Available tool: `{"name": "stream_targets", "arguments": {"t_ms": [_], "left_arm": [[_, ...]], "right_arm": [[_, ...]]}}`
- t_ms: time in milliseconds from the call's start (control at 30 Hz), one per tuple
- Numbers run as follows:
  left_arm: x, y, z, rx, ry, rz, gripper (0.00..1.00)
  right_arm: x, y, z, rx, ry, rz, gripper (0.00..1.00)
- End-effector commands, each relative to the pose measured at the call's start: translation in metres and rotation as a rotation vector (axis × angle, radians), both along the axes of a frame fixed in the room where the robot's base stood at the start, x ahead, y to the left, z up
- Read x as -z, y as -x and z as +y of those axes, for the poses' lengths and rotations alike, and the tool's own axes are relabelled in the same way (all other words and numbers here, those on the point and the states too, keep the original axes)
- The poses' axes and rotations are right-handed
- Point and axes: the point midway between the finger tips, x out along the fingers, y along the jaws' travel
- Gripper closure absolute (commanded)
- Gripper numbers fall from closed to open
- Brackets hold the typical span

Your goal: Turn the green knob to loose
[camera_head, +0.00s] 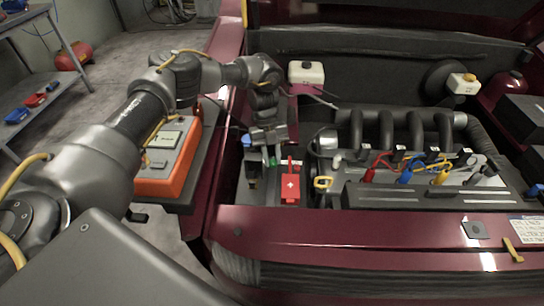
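The green knob (272,162) shows as a small patch of green in the engine bay, on the battery area left of the red terminal cover. Most of it is hidden by my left gripper (269,153). The gripper points down from above, with its fingertips at or very close to the knob. I cannot make out the gap between the fingers, nor whether they touch the knob. My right gripper is out of view.
A red terminal cover (290,188) stands close right of the knob. A white reservoir (306,73) is behind it. The engine (405,165) with coloured leads fills the right. An orange device (168,158) lies left of the car, under my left arm.

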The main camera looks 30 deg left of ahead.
Motion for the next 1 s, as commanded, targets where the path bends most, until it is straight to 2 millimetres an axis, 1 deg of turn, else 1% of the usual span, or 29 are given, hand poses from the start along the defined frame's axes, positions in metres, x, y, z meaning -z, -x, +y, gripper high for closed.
{"name": "stream_targets", "arguments": {"t_ms": [67,233,367,567,600,633,900,1000], "left_arm": [[0.001,0.0,0.0,0.008,0.0,0.0,0.98],[0.002,-0.002,-0.001,0.104,-0.002,-0.002,0.98],[0.0,-0.001,-0.001,0.137,0.0,-0.001,0.98],[-0.001,-0.001,0.0,0.137,0.0,-0.002,0.98],[-0.001,-0.001,0.0,0.137,0.0,-0.002,0.72],[-0.001,-0.001,0.0,0.136,0.0,-0.002,0.68],[-0.001,-0.001,0.0,0.135,0.0,-0.001,0.67],[-0.005,-0.003,0.001,0.135,-0.001,-0.002,0.67]], "right_arm": [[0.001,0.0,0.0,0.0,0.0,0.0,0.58],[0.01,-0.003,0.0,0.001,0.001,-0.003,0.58],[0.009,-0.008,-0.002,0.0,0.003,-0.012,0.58],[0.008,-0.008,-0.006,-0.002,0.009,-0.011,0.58],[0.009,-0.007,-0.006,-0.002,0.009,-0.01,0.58],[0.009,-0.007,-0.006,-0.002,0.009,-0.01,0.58],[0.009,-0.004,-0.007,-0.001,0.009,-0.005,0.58],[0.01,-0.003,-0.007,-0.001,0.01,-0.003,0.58]]}}
